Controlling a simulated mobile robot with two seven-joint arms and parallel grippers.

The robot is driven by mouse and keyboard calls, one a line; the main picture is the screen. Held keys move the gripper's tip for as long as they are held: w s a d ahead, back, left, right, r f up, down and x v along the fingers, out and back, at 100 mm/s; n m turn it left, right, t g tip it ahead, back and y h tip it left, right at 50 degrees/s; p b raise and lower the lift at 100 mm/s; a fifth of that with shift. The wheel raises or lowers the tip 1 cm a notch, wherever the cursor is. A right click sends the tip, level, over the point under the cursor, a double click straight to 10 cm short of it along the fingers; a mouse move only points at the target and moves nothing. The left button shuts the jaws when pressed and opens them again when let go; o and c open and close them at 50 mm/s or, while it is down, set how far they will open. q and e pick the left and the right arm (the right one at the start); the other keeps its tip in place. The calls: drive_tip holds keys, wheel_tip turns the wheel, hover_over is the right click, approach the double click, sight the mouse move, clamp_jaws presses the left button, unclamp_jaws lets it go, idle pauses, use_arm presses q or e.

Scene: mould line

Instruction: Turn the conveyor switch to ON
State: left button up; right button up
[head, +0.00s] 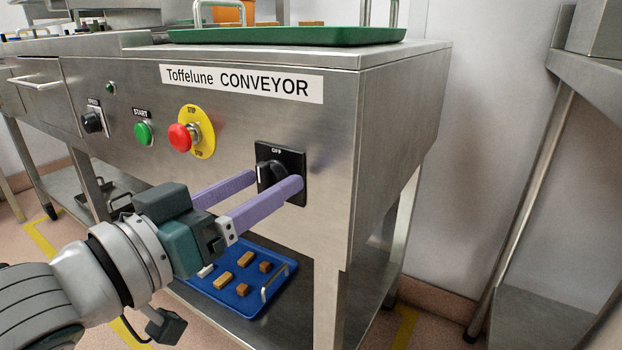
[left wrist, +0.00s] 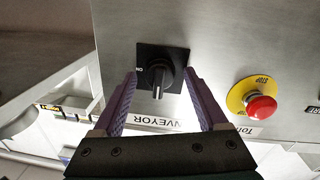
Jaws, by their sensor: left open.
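The conveyor switch is a black square plate (head: 292,158) with a black rotary knob (head: 266,172) on the right of the steel front panel. The word OFF shows at the plate's top. The knob's handle looks upright, in line with OFF. In the left wrist view the knob (left wrist: 158,77) shows with the word ON at one side of the plate. My left gripper (head: 277,181) is open, its two purple fingers on either side of the knob. In the left wrist view the gripper (left wrist: 160,76) shows gaps between fingers and knob. My right gripper is not in view.
A red stop button (head: 182,137) on a yellow disc and a green start button (head: 144,132) sit left of the switch. A green tray (head: 290,36) is on top of the machine. A blue tray (head: 213,299) with several small pieces lies on the shelf below.

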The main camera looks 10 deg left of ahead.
use_arm(q)
clamp_jaws()
idle(0.6)
